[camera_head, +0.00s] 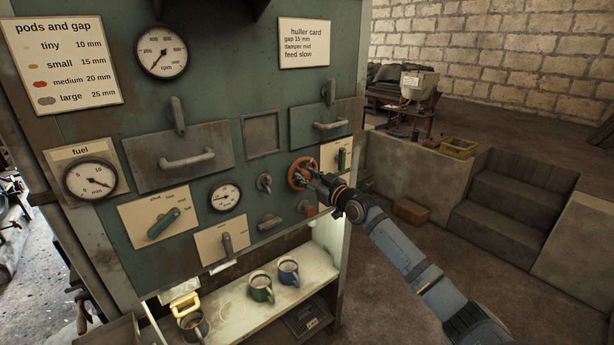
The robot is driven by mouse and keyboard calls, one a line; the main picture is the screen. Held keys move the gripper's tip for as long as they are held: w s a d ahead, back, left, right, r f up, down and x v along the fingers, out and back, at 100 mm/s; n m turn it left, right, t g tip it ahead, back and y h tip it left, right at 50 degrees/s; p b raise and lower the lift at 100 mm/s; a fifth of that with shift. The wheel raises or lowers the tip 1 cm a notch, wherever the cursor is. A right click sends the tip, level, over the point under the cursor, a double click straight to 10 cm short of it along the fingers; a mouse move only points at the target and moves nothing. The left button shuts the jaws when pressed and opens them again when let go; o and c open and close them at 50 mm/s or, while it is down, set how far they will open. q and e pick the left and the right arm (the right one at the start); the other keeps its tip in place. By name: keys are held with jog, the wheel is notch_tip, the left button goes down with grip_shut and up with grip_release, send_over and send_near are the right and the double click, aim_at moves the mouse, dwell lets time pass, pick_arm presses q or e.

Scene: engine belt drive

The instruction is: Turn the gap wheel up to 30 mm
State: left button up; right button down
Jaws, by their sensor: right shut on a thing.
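An orange-red hand wheel (299,172) sits on the right part of the green machine panel. My right gripper (314,180) reaches in from the lower right and is shut on the wheel at its right side. The gripper hides part of the wheel, and the fingertips are too small to see clearly. A small round gauge (224,197) is left of the wheel; its reading is too small to make out. The huller card (304,43) above reads gap 15 mm, damper mid, feed slow. My left gripper is not in view.
A fuel gauge (90,180) and an rpm gauge (162,52) are further left. Below, a shelf (233,312) holds a green mug (261,287) and a blue mug (288,271). Steps (515,200) stand right.

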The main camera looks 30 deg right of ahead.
jog(key=m+p, duration=0.1)
jog(key=m, duration=0.2)
jog(key=shift+m, duration=0.4)
jog(key=m+p, duration=0.1)
jog(key=m, duration=0.2)
jog(key=shift+d+m, duration=0.1)
jog(key=shift+m, duration=0.2)
jog(key=m+p, duration=0.1)
jog(key=m, duration=0.2)
jog(key=shift+m+p, duration=0.35)
jog(key=shift+m, duration=0.05)
jog(key=m+p, duration=0.1)
jog(key=m, duration=0.2)
jog(key=shift+m, duration=0.3)
jog(key=m+p, duration=0.1)
jog(key=m, duration=0.2)
jog(key=m+p, duration=0.1)
jog(key=m, duration=0.3)
jog(key=shift+f, duration=0.1)
jog(key=m+p, duration=0.1)
jog(key=m, duration=0.2)
jog(key=shift+m+p, duration=0.3)
jog(key=shift+f+m+p, duration=0.15)
jog(key=shift+m+p, duration=0.35)
jog(key=shift+m, duration=1.4)
